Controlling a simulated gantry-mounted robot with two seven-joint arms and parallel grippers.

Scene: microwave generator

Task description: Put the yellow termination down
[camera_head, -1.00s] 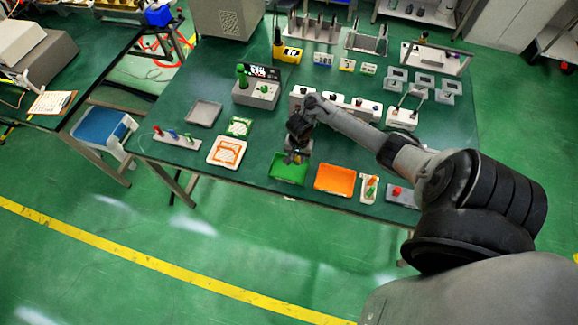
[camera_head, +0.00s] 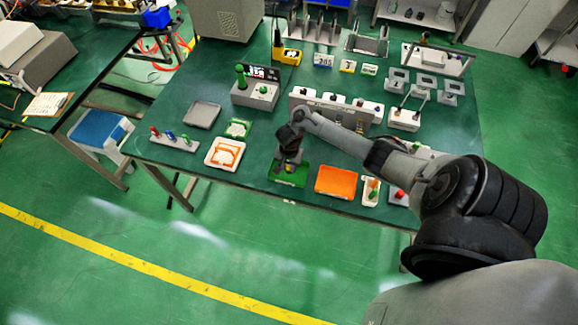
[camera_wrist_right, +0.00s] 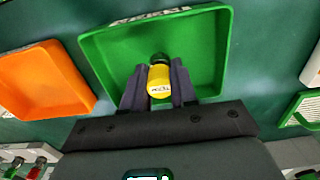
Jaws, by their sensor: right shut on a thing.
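The yellow termination (camera_wrist_right: 160,82) has a dark green end and small dark lettering. It sits between the two fingers of my right gripper (camera_wrist_right: 158,90), which is shut on it. In the wrist view both are over the inside of the green tray (camera_wrist_right: 105,50), near its side closest to the gripper. Whether the termination touches the tray floor I cannot tell. In the head view my right gripper (camera_head: 287,166) is over the green tray (camera_head: 299,179) at the table's front edge and hides part of it. My left gripper is not in view.
An orange tray (camera_head: 336,181) lies just right of the green tray. A long white box (camera_head: 335,108) stands behind the gripper. Bare table (camera_head: 230,182) shows at the front left.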

